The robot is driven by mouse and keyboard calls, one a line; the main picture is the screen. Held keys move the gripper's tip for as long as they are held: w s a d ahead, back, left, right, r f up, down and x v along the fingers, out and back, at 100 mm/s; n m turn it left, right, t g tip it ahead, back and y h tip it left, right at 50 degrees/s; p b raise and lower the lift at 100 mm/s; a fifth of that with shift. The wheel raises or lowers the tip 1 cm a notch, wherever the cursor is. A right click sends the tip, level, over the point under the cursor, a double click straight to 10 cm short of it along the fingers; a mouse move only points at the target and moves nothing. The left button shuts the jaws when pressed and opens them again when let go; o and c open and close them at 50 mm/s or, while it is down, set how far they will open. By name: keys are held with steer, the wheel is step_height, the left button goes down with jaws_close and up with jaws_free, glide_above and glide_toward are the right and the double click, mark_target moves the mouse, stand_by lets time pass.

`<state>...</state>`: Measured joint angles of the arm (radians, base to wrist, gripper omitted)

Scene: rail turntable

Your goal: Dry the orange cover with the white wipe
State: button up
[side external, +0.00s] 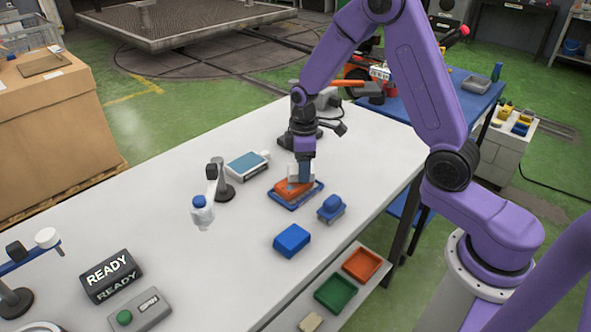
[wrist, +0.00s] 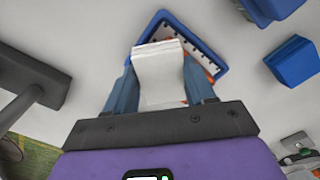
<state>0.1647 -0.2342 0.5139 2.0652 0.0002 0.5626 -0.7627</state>
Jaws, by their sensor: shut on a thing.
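The orange cover (side external: 282,188) sits in a blue tray (side external: 294,206) on the white table. In the wrist view the blue tray (wrist: 212,38) shows behind the wipe, with a little orange of the cover (wrist: 209,74) beside it. My gripper (side external: 303,175) is over the cover, pointing down. It is shut on the white wipe (wrist: 160,72), which also shows as a pale patch in the side view (side external: 293,173). The wipe is right at the cover's top; I cannot tell whether they touch. The wipe and fingers hide most of the cover in the wrist view.
A stand with a blue-capped bottle (side external: 202,213) and a teal-topped box (side external: 247,165) are to the left. A READY sign (side external: 110,275) is at front left.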

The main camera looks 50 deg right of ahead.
mark_target(283, 189)
steer(key=shift+d, duration=0.85)
steer(key=a, duration=0.8)
steer(key=shift+w+a, duration=0.2)
steer(key=shift+a, duration=0.2)
step_height(283, 189, up, 8)
